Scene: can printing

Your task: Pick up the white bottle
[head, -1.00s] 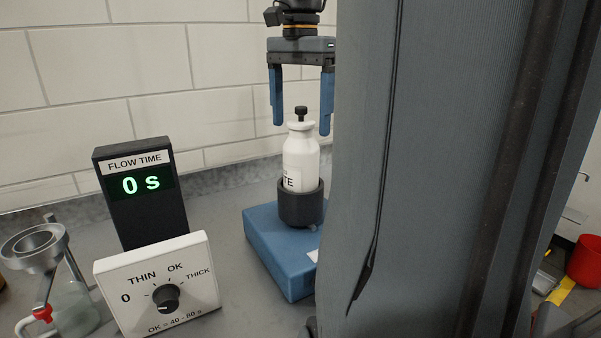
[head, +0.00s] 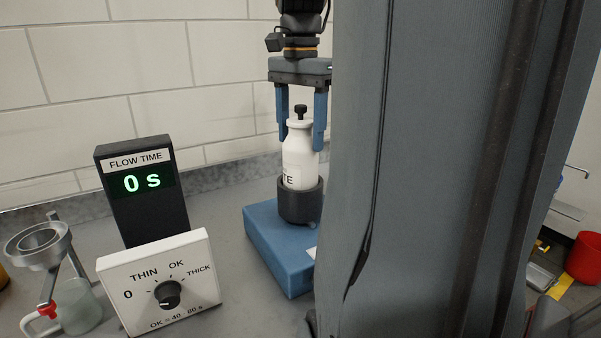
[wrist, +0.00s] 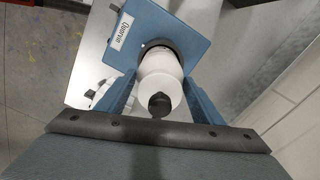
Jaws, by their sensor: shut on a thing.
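The white bottle (head: 299,160) has a black cap and stands upright in a dark round holder (head: 300,203) on a blue base (head: 276,247). My gripper (head: 302,143) points straight down, its two blue fingers on either side of the bottle's upper part, shut on it. In the wrist view the bottle (wrist: 159,76) sits between the fingers, its black cap toward the camera, with the blue base (wrist: 178,22) beneath. The bottle's lower end is hidden inside the holder.
A flow time display (head: 143,190) reading 0 s and a white dial box (head: 160,282) stand left of the base. A metal cup on a stand (head: 39,246) is at far left. My arm blocks the middle right. A tiled wall is close behind.

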